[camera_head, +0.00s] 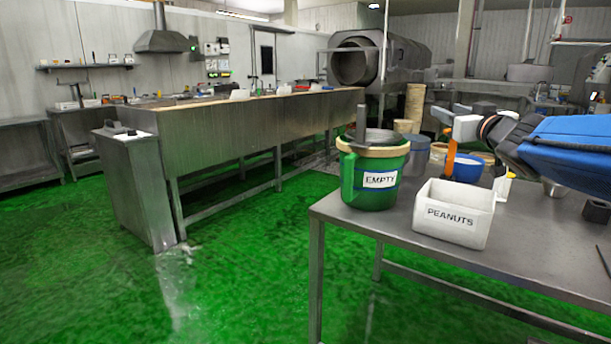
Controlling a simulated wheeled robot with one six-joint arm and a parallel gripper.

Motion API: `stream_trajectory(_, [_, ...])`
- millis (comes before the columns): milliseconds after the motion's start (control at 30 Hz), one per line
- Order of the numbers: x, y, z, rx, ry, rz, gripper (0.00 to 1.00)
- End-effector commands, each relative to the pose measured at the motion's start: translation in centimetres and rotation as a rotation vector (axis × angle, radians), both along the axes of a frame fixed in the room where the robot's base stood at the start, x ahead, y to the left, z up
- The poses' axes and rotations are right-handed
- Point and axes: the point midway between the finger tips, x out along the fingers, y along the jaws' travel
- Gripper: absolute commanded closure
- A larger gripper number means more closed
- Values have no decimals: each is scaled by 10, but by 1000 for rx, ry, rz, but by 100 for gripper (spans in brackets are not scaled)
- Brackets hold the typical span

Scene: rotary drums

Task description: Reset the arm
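My arm comes in from the right edge in a blue cover, above the metal table (540,262). My gripper (451,158) is at the arm's left end, with white-grey parts and an orange piece pointing down. It appears in front of the blue containers behind the table items. I cannot tell whether its fingers are open or shut, and I see nothing clearly held. A green bucket labelled EMPTY (372,190) stands at the table's left end, with a dark upright handle above its rim. A white bin labelled PEANUTS (453,212) stands right of the bucket.
Blue containers (467,168) stand behind the bin. A small dark object (597,210) lies at the table's right. A long metal counter (250,125) runs across the middle, with a rotary drum (355,62) behind it. The green floor (230,260) is open at left.

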Motion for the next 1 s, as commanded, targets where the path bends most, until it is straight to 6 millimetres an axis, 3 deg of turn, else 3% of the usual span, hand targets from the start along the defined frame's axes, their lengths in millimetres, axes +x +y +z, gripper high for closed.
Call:
stream_trajectory(167, [-45, -18, -54, 25, 146, -190, 63])
stream_trajectory(367, [-112, -24, -141, 48, 404, -325, 63])
stream_trajectory(567, [-191, -6, -235, 60, 703, -349, 63])
stream_trajectory(700, [-250, 17, -293, 60, 908, -306, 63])
stream_trajectory(833, [-299, 40, -334, 56, 1072, -241, 63])
stream_trajectory(1000, [-342, 60, -364, 48, 1205, -165, 63])
